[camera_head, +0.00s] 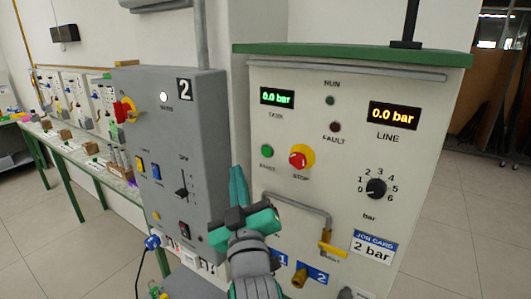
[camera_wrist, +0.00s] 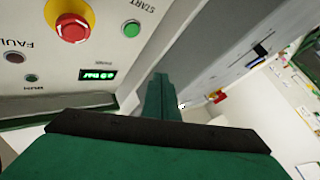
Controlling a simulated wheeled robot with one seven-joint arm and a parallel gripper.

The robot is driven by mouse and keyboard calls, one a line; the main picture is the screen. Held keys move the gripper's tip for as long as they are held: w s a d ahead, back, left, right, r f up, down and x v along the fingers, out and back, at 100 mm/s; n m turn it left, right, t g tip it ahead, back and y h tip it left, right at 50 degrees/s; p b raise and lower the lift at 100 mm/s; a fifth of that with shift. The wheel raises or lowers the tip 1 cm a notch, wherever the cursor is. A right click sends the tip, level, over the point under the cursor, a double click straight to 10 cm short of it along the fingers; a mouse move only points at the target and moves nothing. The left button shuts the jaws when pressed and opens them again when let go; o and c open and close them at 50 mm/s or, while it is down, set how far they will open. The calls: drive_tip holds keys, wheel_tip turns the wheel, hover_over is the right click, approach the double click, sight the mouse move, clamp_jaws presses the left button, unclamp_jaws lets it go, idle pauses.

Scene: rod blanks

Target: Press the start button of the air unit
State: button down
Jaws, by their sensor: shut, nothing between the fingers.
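The air unit (camera_head: 345,70) is a cream cabinet with a green top at the right of the head view. Its green start button (camera_head: 267,151) is on the left of the panel, beside the red stop button (camera_head: 299,157) on a yellow base. In the wrist view the start button (camera_wrist: 131,28) is at the top, right of the stop button (camera_wrist: 72,27). My gripper (camera_head: 238,172) is shut and empty, with its green fingers pointing up, below and left of the start button. In the wrist view the fingertips (camera_wrist: 160,76) are apart from the button.
A grey cabinet marked 2 (camera_head: 170,150) stands close at left, with switches and a red-yellow knob. The air unit has a selector dial (camera_head: 376,188), a bent pipe with a yellow valve handle (camera_head: 331,250), and a job card (camera_head: 373,247) reading 2 bar. Both displays appear to read 0.0 bar.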

drive_tip(key=shift+w+d, duration=0.1)
idle(0.3)
drive_tip(key=shift+w+d, duration=0.85)
drive_tip(key=shift+w, duration=0.3)
drive_tip(key=shift+w+d, duration=0.85)
drive_tip(key=shift+w, duration=0.35)
drive_tip(key=shift+w+d, duration=0.85)
drive_tip(key=shift+w, duration=0.3)
drive_tip(key=shift+w+d, duration=0.1)
drive_tip(key=shift+w, duration=0.05)
drive_tip(key=shift+w+d, duration=0.15)
drive_tip(key=shift+w, duration=0.05)
drive_tip(key=shift+w+d, duration=0.2)
drive_tip(key=shift+w, duration=0.1)
idle(0.6)
drive_tip(key=shift+s+a, duration=0.4)
drive_tip(key=shift+s, duration=0.2)
drive_tip(key=shift+s+a, duration=0.8)
drive_tip(key=shift+s, duration=0.25)
drive_tip(key=shift+s+a, duration=0.75)
drive_tip(key=shift+s, duration=0.25)
